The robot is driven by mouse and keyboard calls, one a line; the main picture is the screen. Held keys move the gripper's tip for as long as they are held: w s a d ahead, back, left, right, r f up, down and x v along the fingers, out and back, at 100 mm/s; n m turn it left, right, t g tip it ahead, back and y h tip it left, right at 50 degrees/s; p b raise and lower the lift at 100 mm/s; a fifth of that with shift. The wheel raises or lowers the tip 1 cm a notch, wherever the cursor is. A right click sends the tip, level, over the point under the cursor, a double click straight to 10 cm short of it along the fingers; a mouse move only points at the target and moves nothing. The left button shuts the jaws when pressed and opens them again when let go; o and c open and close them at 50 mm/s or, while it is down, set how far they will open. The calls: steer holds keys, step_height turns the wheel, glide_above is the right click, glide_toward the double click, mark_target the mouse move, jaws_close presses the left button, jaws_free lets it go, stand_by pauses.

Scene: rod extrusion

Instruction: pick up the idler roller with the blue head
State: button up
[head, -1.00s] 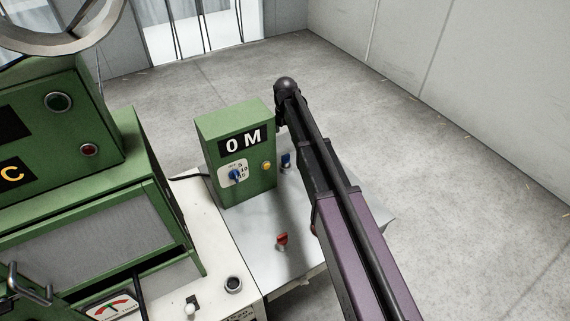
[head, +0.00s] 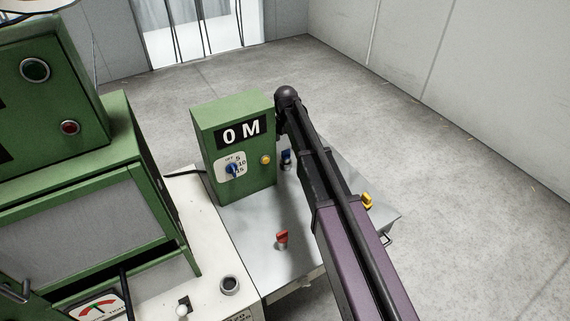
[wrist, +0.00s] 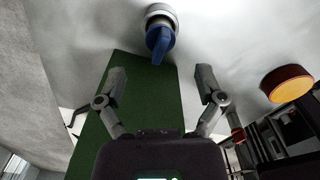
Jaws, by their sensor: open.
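The idler roller with the blue head (head: 286,155) stands on the pale table just right of the green counter box, partly hidden by my arm. In the wrist view a blue head on a pale round base (wrist: 161,38) shows at the top, beyond and between my fingertips, apart from them. My gripper (wrist: 160,78) is open with nothing between its fingers. In the head view my gripper is mostly hidden by my dark and purple arm.
The green counter box (head: 233,190) stands close by, with a blue dial knob (head: 233,169). A red-headed roller (head: 282,237) and a yellow-headed one (head: 367,200) stand on the table. A large green machine (head: 95,185) is at left.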

mark_target(286, 155)
steer(key=shift+f+b, duration=0.6)
steer(key=shift+f, duration=0.25)
steer(key=shift+f, duration=0.15)
steer(key=shift+f+b, duration=2.45)
steer(key=shift+b, duration=0.15)
jaws_close()
